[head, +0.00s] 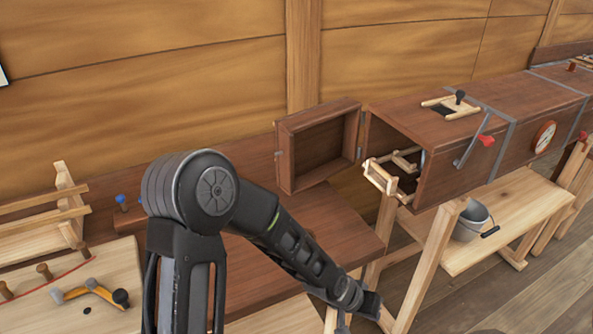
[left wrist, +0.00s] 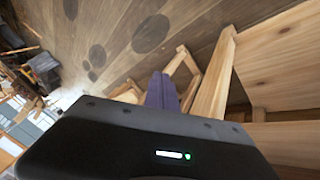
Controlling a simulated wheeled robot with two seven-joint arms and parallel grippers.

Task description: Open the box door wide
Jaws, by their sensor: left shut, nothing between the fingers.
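The box (head: 457,168) is a long dark brown wooden case on the right. Its left end is open, and a pale wooden frame (head: 380,177) shows in the opening. The box door (head: 320,146), a recessed dark brown panel, stands swung out to the left from the opening's far edge. A small catch (head: 278,153) shows on its free edge. My left gripper (head: 372,306) is low in front of the door and box, apart from both. In the left wrist view its fingers (left wrist: 162,90) are together and empty. My right gripper is not in view.
A pale trestle bench (head: 510,215) supports the box, with a grey bucket (head: 470,222) on its shelf. A lever with a red knob (head: 486,141) is on the box's side. A dark bench top (head: 335,225) lies below the door. Wooden legs (left wrist: 212,90) stand close to my left fingers.

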